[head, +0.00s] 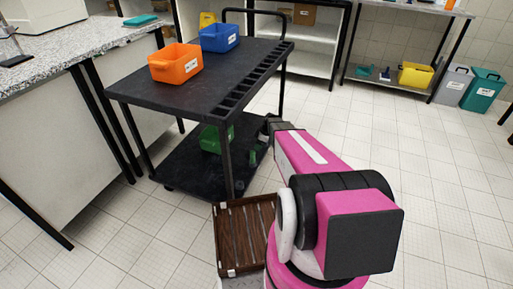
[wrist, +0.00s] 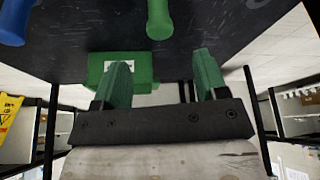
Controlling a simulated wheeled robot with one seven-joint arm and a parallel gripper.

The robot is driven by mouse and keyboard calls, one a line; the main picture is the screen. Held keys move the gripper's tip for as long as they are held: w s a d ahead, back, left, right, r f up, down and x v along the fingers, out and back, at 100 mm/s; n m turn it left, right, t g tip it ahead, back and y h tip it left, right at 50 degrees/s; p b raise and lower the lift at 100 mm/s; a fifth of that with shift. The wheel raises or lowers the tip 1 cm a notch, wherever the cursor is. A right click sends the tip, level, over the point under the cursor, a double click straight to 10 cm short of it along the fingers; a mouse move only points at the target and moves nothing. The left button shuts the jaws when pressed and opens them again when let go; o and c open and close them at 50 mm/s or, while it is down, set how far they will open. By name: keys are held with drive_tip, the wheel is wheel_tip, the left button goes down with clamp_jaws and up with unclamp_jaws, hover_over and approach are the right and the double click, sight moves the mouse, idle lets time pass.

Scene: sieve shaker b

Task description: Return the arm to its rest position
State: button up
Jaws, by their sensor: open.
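My gripper (wrist: 163,78) shows in the wrist view with two green fingertips spread apart and nothing between them. A green bin (wrist: 140,66) lies beyond the fingers, apart from them as far as I can tell. In the head view my pink and black arm reaches forward to the right side of the black cart (head: 206,82), low beside its lower shelf (head: 178,166). The fingers cannot be made out clearly there. The green bin (head: 214,139) stands on that lower shelf.
A green rounded object (wrist: 159,20) and a blue one (wrist: 14,22) are near the gripper. An orange bin (head: 175,64) and a blue bin (head: 219,38) stand on the cart top. A brown slatted crate (head: 229,239) is close by. Floor at right is clear.

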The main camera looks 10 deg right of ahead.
drive_tip(key=shift+r, duration=0.1)
idle(0.4)
drive_tip(key=s+a+r+m+h, duration=0.1)
drive_tip(key=s+r+m+h, duration=0.1)
drive_tip(key=s+r+m, duration=0.5)
drive_tip(key=s+a+r+m+g+h, duration=0.1)
drive_tip(key=s+a+r+m+h, duration=0.1)
drive_tip(key=s+r+m, duration=0.5)
drive_tip(key=s+r, duration=0.5)
drive_tip(key=s, duration=0.6)
drive_tip(key=shift+a, duration=0.2)
